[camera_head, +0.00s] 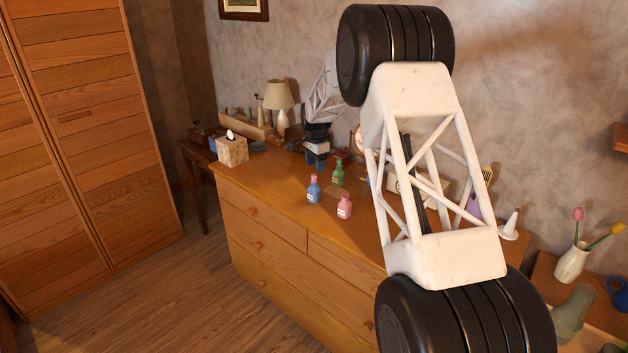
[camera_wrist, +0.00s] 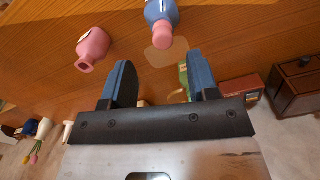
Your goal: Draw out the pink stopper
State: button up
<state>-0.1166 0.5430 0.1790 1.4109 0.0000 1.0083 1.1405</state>
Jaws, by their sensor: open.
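The pink stopper (camera_wrist: 163,36) sits in the neck of the blue bottle (camera_wrist: 162,10), near the top of the wrist view. In the head view the blue bottle (camera_head: 313,191) stands upright on the dresser, with the stopper (camera_head: 314,177) on top. My gripper (camera_wrist: 160,80) is open, with nothing between its blue fingers. The stopper lies beyond the fingertips, apart from them. In the head view my gripper (camera_head: 316,158) is over the dresser, behind and above the blue bottle.
A pink bottle (camera_head: 345,207) with an open mouth (camera_wrist: 84,67) stands beside the blue one. A green bottle (camera_head: 338,174) stands behind, partly hidden by a finger in the wrist view. A tissue box (camera_head: 232,151) and lamp (camera_head: 279,97) stand left. The dresser front is clear.

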aim_at(314, 175)
jog(key=shift+w+a+f, duration=0.1)
jog(key=shift+a+f, duration=0.05)
jog(key=shift+f, duration=1.15)
jog(key=shift+a+f, duration=0.1)
jog(key=shift+f, duration=1.2)
jog(key=c, duration=1)
jog(key=shift+r, duration=0.2)
jog(key=shift+r, duration=0.55)
jog(key=shift+s+r, duration=0.2)
jog(key=shift+r, duration=0.35)
jog(key=shift+s+r, duration=0.15)
jog(key=shift+r, duration=0.4)
jog(key=s+d+r, duration=0.1)
jog(key=s+d, duration=0.1)
jog(key=s, duration=1.3)
jog(key=shift+r, duration=0.15)
